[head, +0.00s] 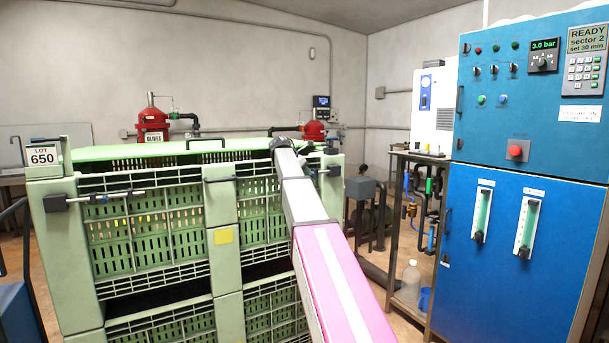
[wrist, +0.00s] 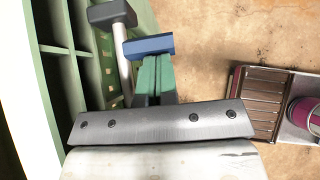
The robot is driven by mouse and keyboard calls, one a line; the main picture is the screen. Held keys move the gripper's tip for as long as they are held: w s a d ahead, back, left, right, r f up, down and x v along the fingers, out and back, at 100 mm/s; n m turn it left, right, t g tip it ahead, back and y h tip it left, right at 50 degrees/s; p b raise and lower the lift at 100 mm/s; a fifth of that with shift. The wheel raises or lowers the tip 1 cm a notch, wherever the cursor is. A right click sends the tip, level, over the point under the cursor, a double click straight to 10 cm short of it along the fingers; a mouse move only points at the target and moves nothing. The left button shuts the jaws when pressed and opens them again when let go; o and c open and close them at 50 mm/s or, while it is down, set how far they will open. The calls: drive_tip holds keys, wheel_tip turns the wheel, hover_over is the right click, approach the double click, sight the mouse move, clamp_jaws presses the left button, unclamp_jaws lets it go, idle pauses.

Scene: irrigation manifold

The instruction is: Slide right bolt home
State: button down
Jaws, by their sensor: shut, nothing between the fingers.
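The right bolt (head: 333,171) is a silver rod with a dark block at its outer end. It is on the right front corner of the green crate (head: 221,208), near the top. In the wrist view the bolt's rod (wrist: 122,55) shows along the crate's pale green side, with the dark block at its far end.
A left bolt (head: 100,197) is on the crate's left side, below a "LOT 650" tag (head: 43,157). A blue control cabinet (head: 515,190) and a metal stand with pipes (head: 405,165) are to the right. In the wrist view, brown floor (wrist: 215,50) shows beside the crate.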

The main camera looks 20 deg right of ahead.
drive_tip(key=a+f+v, duration=0.2)
drive_tip(key=v, duration=1.1)
drive_tip(key=shift+s, duration=0.2)
drive_tip(key=shift+d, duration=0.1)
drive_tip(key=s+a+f+m+y, duration=0.1)
drive_tip(key=s+f+m, duration=0.3)
drive_tip(key=f, duration=0.8)
drive_tip(key=s+a+f+m+y, duration=0.15)
drive_tip(key=s+f, duration=0.35)
drive_tip(key=f, duration=0.6)
drive_tip(key=s+f+m+y, duration=0.25)
drive_tip(key=s+f, duration=0.25)
drive_tip(key=f, duration=0.7)
drive_tip(key=s+a+f+m+g+y, duration=0.1)
drive_tip(key=s+a+f+m+y, duration=0.1)
drive_tip(key=s+f+m, duration=0.4)
drive_tip(key=s+a+f+m+g+y, duration=0.1)
drive_tip(key=s+f+m, duration=0.5)
drive_tip(key=s+f, duration=0.9)
drive_tip(key=s+a, duration=0.1)
drive_tip(key=s, duration=0.2)
drive_tip(key=shift+s+a+f+m+y, duration=0.3)
drive_tip(key=shift+a+f+m+y, duration=0.05)
drive_tip(key=shift+m+y, duration=0.05)
drive_tip(key=shift+a, duration=0.15)
